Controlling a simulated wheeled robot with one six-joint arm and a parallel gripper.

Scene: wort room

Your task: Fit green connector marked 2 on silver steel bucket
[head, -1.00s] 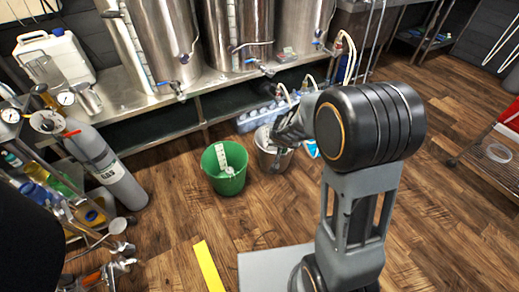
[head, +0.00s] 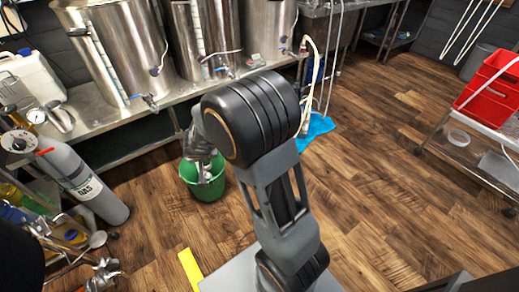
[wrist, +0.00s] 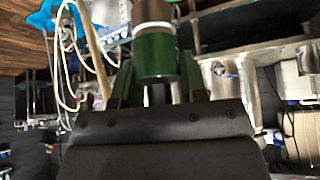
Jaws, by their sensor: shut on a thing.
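My gripper (wrist: 158,92) is shut on a green cylindrical connector (wrist: 157,52) with a pale metallic end, which fills the upper middle of the wrist view. No number can be read on it. In the head view my wrist hangs over the green bucket (head: 188,185), which stands on the floor left of my elbow; the connector cannot be made out there. The silver steel bucket cannot be seen now; my elbow and forearm cover the floor just right of the green bucket.
Steel kettles (head: 122,45) stand on a metal bench (head: 85,118) at the back. A grey gas cylinder (head: 82,180) and a cluttered rack stand at left. A blue cloth (head: 318,128) lies on the floor. A cart with a red crate (head: 490,88) is at right; the floor before it is clear.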

